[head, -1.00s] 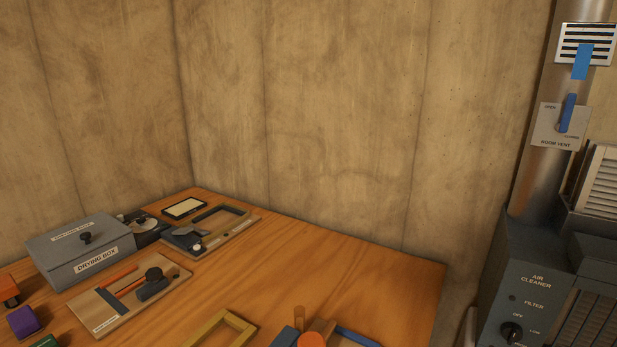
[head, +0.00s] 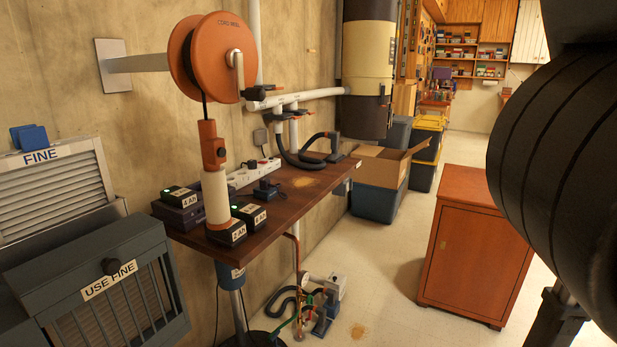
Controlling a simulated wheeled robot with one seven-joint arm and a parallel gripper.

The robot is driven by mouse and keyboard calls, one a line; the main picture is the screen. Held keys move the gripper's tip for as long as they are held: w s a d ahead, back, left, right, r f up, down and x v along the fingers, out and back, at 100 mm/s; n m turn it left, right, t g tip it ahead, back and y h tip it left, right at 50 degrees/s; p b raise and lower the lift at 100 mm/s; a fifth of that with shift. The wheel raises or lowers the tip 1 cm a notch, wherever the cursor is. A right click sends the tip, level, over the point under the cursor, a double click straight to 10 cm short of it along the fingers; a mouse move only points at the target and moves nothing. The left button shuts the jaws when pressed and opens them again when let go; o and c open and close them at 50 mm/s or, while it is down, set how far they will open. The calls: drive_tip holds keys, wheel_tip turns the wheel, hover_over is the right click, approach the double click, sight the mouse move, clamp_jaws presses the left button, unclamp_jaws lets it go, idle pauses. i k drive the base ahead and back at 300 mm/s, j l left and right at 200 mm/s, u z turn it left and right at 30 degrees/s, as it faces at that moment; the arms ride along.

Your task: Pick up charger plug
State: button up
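No thing in view is labelled as the charger plug. A dark blue plug-like piece (head: 265,191) lies on the dark wooden bench (head: 304,205), in front of a white power strip (head: 247,177). A small black plug-like piece (head: 250,164) shows at the strip. I cannot tell which is the charger plug. My gripper is not in view; only a dark arm part fills the right edge.
Battery packs (head: 180,197) stand on the bench's near end, below an orange cord reel (head: 212,57). A black hose (head: 318,150) curves over its far end. A red-brown cabinet (head: 474,245) stands right. A cardboard box (head: 378,165) rests behind. Floor between bench and cabinet is mostly clear.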

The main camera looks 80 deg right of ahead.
sight(265, 184)
drive_tip(key=z, duration=1.5)
